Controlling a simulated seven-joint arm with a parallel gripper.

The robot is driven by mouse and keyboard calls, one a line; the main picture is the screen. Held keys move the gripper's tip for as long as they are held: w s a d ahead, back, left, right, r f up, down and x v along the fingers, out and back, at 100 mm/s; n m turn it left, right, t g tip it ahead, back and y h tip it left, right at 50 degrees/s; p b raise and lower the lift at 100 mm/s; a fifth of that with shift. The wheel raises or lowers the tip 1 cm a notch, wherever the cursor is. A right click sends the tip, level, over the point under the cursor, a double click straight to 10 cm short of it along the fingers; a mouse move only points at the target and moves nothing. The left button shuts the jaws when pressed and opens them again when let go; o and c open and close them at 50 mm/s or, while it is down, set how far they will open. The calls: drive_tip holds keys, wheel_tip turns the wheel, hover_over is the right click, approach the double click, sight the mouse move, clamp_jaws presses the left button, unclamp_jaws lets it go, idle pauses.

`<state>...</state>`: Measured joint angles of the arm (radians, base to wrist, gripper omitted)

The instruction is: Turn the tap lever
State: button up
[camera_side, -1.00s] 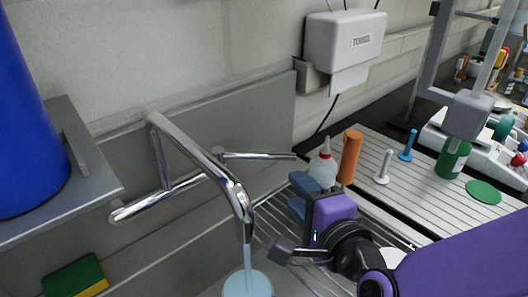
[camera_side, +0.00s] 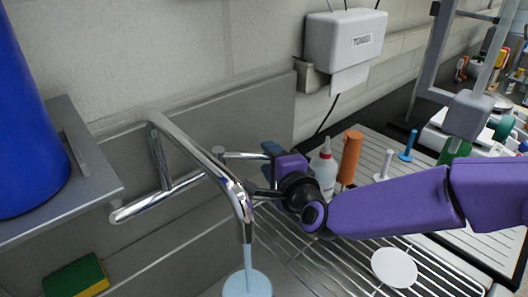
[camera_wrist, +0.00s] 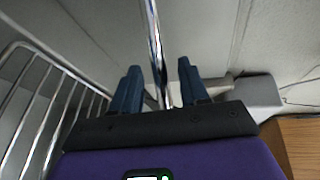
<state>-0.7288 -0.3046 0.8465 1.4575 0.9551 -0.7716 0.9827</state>
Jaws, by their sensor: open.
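The chrome tap (camera_side: 195,150) is fixed at the back wall, its spout bending down over the sink. A thin chrome lever (camera_side: 232,155) sticks out to the right of it, its right end hidden behind my gripper. My gripper (camera_side: 270,151) is at that right end, with purple body and blue fingers. In the wrist view, my open gripper (camera_wrist: 158,72) has a finger on either side of a chrome rod (camera_wrist: 154,40), which appears to be the lever. Gaps show on both sides of the rod. A pale blue stream (camera_side: 248,258) hangs below the spout.
A wire rack (camera_side: 350,265) with a white disc (camera_side: 394,267) lies below my arm. A white bottle (camera_side: 324,172) and an orange cylinder (camera_side: 350,157) stand close right of my gripper. A towel box (camera_side: 343,40) hangs above. A blue cylinder (camera_side: 30,120) stands left on a shelf.

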sight(268, 158)
drive_tip(key=shift+x, duration=2)
clamp_jaws()
